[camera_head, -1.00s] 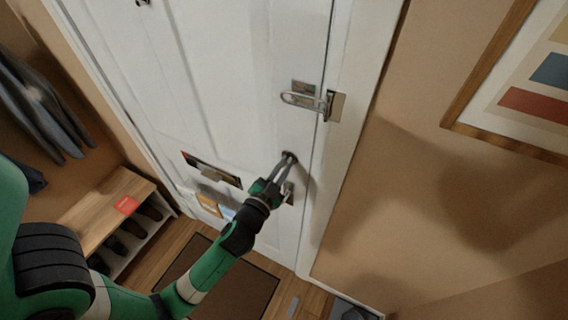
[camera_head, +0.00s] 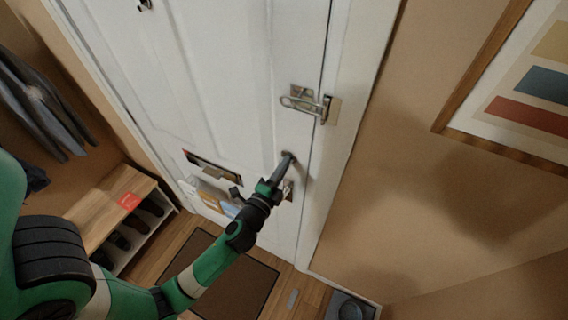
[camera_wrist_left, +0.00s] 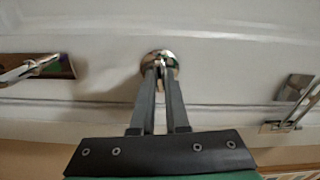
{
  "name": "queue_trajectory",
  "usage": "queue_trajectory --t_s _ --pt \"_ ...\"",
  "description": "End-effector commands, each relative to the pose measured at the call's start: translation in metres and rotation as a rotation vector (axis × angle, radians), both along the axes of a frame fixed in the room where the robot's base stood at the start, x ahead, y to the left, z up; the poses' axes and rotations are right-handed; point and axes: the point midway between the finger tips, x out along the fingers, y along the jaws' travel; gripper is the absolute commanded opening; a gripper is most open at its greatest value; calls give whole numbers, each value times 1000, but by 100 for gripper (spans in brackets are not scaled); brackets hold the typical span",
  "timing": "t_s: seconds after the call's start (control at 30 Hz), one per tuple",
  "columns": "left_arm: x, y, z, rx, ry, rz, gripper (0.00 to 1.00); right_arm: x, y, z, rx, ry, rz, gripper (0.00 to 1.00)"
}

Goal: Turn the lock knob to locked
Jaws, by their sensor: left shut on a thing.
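The lock knob is a small round shiny metal piece on the white door (camera_head: 245,75), near the door's right edge. It shows clearly in the left wrist view (camera_wrist_left: 161,57) and is mostly hidden by my fingertips in the head view. My left gripper (camera_head: 287,160) reaches up to the door from the lower left. Its two grey fingers (camera_wrist_left: 160,72) are shut on the knob's turn piece, one on each side. The piece's exact angle is hard to make out between the fingertips. My right gripper is not in view.
A metal swing-bar guard (camera_head: 311,103) sits above the knob, across the door edge. A door handle (camera_head: 288,190) is just below, close to my wrist. A mail slot (camera_head: 212,167) is to the left. A wooden-topped shoe bench (camera_head: 105,210) stands at the lower left.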

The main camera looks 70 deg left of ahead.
Motion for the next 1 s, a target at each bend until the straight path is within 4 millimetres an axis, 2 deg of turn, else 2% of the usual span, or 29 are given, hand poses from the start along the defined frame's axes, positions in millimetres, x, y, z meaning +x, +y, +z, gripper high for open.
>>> queue_trajectory --t_s 0.3,0.8,0.83,1.0 --pt "0 0 0 93 79 0 0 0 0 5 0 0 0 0" --pt "0 0 -1 109 93 0 0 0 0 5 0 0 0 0" --pt "0 0 -1 108 92 0 14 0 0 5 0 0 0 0" --pt "0 0 -1 107 92 0 42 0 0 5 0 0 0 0"
